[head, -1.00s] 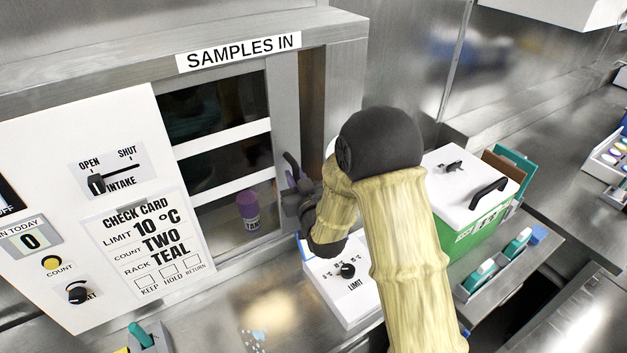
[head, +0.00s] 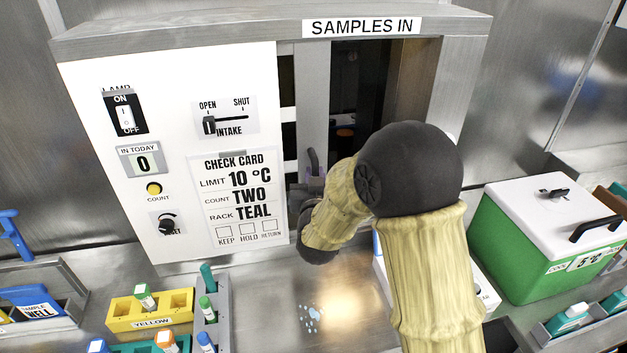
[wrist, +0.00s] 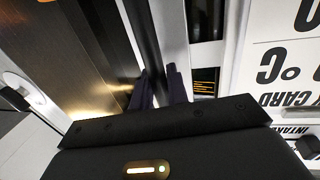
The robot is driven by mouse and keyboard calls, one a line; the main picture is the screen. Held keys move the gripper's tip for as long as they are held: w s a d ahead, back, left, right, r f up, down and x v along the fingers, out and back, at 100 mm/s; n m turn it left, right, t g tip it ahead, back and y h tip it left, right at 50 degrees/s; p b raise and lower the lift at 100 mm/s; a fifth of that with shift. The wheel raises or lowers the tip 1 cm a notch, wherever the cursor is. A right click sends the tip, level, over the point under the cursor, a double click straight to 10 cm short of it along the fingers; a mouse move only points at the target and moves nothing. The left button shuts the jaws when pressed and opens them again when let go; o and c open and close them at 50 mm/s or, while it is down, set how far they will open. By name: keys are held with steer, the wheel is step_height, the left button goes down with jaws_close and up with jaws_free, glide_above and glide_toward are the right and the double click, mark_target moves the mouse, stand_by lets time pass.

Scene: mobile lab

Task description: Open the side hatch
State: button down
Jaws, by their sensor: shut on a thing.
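The side hatch (head: 314,95) is a sliding panel with a grey upright frame edge under the SAMPLES IN sign (head: 362,26). It stands slid to the left, mostly behind the white control panel, with a dark gap open on its right. My gripper (head: 312,172) is at the hatch's edge, shut on the hatch handle (head: 313,157), which is mostly hidden by the fingers. My forearm covers the lower part of the opening. In the wrist view my fingers (wrist: 161,90) are close together against the pale frame edge of the hatch (wrist: 173,35).
The white panel (head: 238,140) left of the hatch carries switches and a check card. A green cooler box (head: 510,240) stands at the right. A yellow rack (head: 150,308) and other tube racks stand at the front left. The steel counter below the hatch has bare room.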

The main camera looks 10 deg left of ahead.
steer(key=shift+s+a+r, duration=0.1)
steer(key=shift+s+a, duration=0.05)
steer(key=shift+a, duration=0.35)
steer(key=c, duration=1.5)
jaws_free()
steer(key=shift+o, duration=0.2)
steer(key=s+d+b, duration=0.3)
steer(key=s+b, duration=0.7)
steer(key=s, duration=0.7)
